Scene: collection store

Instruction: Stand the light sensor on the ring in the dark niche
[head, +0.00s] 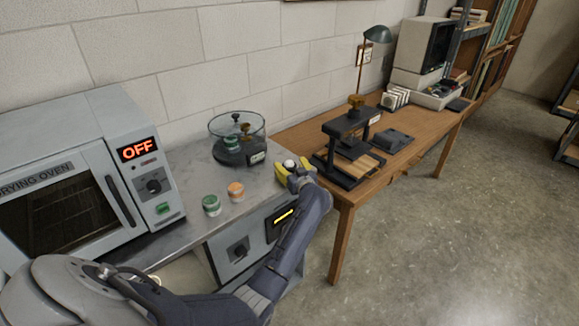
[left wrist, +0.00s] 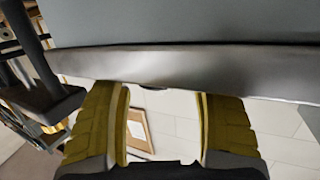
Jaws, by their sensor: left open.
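My left gripper (head: 294,176) is at the right end of the grey bench, in front of the wooden table. In the left wrist view its two yellow fingers (left wrist: 163,125) are open and apart, with no object clearly held between them. A small pale rounded thing (head: 290,164) shows at the fingers in the head view; I cannot tell whether it is the light sensor. A dark recess with a yellow strip (head: 284,216) is in the bench's front, partly behind my arm; I cannot tell whether it is the niche. No ring can be made out. My right gripper is not in view.
A black press stand (head: 345,135) stands on the wooden table (head: 420,128).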

